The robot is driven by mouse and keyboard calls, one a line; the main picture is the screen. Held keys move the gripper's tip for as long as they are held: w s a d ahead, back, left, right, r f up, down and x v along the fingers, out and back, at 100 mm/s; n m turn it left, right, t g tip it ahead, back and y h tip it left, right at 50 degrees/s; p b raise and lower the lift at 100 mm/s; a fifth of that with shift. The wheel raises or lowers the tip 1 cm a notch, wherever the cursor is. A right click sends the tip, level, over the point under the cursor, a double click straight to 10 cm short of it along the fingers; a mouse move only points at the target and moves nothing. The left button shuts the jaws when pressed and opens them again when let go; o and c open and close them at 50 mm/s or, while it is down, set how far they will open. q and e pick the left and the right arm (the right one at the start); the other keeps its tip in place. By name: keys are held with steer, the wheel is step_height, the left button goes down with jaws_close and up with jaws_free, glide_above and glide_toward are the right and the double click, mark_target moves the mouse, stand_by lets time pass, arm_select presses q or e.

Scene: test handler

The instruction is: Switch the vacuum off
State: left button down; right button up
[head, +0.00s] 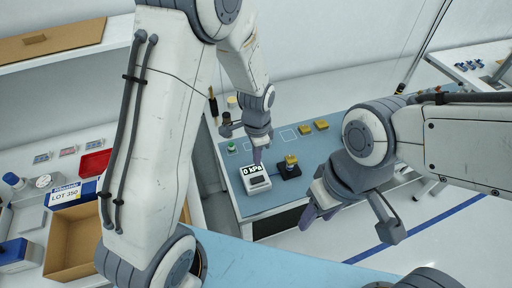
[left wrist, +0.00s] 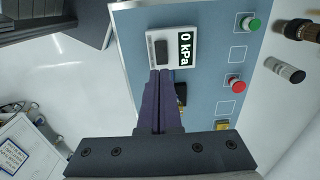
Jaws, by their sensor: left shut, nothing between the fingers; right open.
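The vacuum unit (head: 257,187) is a small white box on the blue bench, and its display reads 0 kPa. In the left wrist view the vacuum unit (left wrist: 172,63) shows a dark grey switch (left wrist: 161,49) beside the display (left wrist: 185,48). My left gripper (head: 257,160) is shut and empty, with its purple fingers pointing down at the box. In the left wrist view its fingertips (left wrist: 160,73) are at the box's near edge, just short of the switch; I cannot tell whether they touch. My right gripper (head: 322,213) is open and empty, in front of the bench, away from the unit.
A black fixture with a yellow top (head: 290,165) stands right of the unit. A green button (left wrist: 250,23) and a red button (left wrist: 236,85) are on the bench (left wrist: 215,50). Yellow blocks (head: 305,130) lie farther back. An open cardboard box (head: 75,245) is at left.

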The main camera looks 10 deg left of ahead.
arm_select(q)
step_height(320, 180, up, 5)
glide_above(260, 177)
steer(key=s, duration=0.2)
steer(key=shift+w+a+f+b, duration=0.15)
steer(key=shift+w+a+b, duration=0.15)
steer(key=shift+a, duration=0.15)
steer(key=w+b, duration=0.1)
steer(key=b, duration=0.9)
steer(key=shift+w+d, duration=0.1)
steer(key=shift+d, duration=0.3)
step_height(260, 177, down, 13)
steer(key=shift+d+f+p, duration=0.1)
steer(key=shift+f+p, duration=0.1)
steer(key=shift+p, duration=0.45)
steer(key=shift+f, duration=0.35)
